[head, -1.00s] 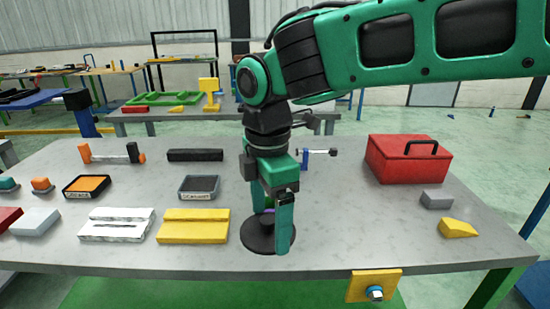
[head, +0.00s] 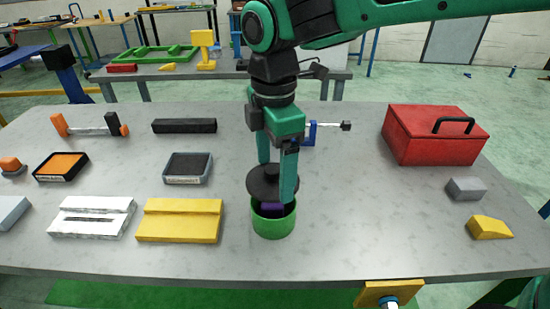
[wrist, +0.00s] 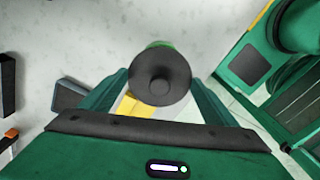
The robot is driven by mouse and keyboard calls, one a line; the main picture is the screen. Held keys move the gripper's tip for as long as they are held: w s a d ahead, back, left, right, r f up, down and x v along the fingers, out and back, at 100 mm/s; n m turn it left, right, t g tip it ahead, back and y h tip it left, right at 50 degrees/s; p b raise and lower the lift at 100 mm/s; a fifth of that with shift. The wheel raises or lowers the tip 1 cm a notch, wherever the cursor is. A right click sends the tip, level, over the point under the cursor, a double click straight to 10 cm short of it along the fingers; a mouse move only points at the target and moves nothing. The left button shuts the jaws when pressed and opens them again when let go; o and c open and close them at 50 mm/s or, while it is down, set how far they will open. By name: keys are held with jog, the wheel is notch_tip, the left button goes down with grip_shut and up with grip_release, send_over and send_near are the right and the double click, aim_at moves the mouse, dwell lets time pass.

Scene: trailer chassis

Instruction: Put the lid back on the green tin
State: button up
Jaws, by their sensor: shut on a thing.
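The black round lid (head: 262,186) with its knob is between my gripper's fingers in both views. My gripper (head: 277,178) is shut on the lid and holds it above the green tin (head: 273,226), apart from it. The tin stands upright on the table, its open mouth partly showing below the lid. A purple thing (head: 272,207) shows inside the tin. In the wrist view the lid (wrist: 160,68) hides most of the tin; only a green bit of the tin (wrist: 160,44) shows past the lid's edge.
On the grey table (head: 330,225), a yellow block (head: 180,222) and a white block (head: 90,217) lie left of the tin. A blue clamp (head: 311,132) stands behind. A red toolbox (head: 435,135), a grey block (head: 466,188) and a yellow wedge (head: 489,228) are at right.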

jog(key=shift+f, duration=2.45)
jog(key=shift+s+f, duration=0.1)
jog(key=shift+f, duration=0.05)
jog(key=shift+d, duration=0.1)
dwell(0.7)
jog(key=o, duration=1)
jog(key=shift+o, duration=0.2)
jog(key=shift+r, duration=3.5)
